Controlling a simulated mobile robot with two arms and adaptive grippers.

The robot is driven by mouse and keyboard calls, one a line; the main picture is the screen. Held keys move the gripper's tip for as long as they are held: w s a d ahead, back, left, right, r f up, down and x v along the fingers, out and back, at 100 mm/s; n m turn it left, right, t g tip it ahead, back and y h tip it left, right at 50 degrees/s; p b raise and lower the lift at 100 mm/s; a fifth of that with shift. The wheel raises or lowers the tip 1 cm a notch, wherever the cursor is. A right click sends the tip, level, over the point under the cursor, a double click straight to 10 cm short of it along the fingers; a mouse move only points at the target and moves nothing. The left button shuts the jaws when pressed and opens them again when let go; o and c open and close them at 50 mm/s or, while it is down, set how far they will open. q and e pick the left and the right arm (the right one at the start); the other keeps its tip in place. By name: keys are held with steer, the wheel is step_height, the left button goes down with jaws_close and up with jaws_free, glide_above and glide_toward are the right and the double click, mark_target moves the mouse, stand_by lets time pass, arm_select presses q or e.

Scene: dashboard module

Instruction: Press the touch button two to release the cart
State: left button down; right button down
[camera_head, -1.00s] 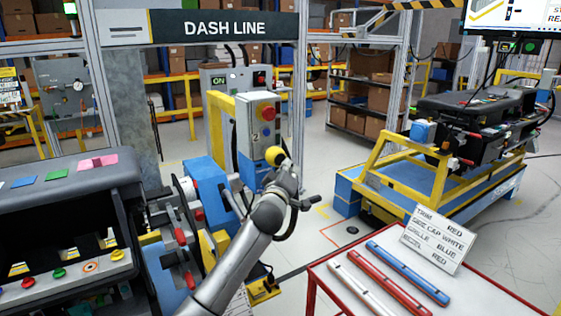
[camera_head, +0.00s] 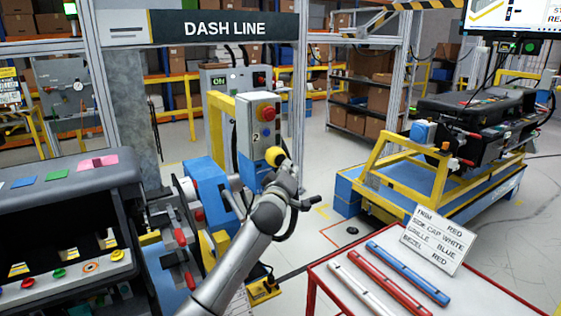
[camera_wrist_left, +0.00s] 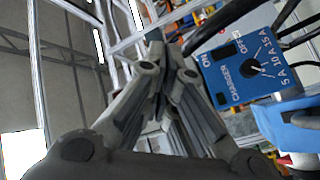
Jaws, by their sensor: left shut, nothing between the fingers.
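My left gripper (camera_head: 286,172) is right at the yellow button's lower right. Its fingertips are partly hidden by my wrist, and I cannot tell if they touch the button. In the left wrist view the gripper's fingers (camera_wrist_left: 160,62) are closed together with nothing between them. My right gripper is not in view.
A blue charger box (camera_wrist_left: 243,66) with a dial is right of the fingers in the wrist view. A dashboard module (camera_head: 70,190) is at left. A cart (camera_head: 400,185) carries another at right. A table (camera_head: 330,300) with several strips is at front right.

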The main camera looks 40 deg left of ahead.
arm_select(q)
steer(key=shift+a, duration=0.1)
stand_by(0.3)
steer(key=shift+w+a, duration=0.15)
steer(key=shift+a, duration=0.15)
steer(key=shift+w+a, duration=0.15)
steer(key=shift+a, duration=0.3)
stand_by(0.6)
steer(key=shift+d, duration=0.15)
steer(key=shift+s+d, duration=0.35)
steer(key=shift+d, duration=0.35)
steer(key=shift+s+d, duration=0.3)
steer(key=shift+d, duration=0.45)
steer(key=shift+s+d, duration=0.35)
steer(key=shift+d, duration=0.45)
steer(key=shift+s+d, duration=0.3)
steer(key=shift+d, duration=0.45)
steer(key=shift+f, duration=0.1)
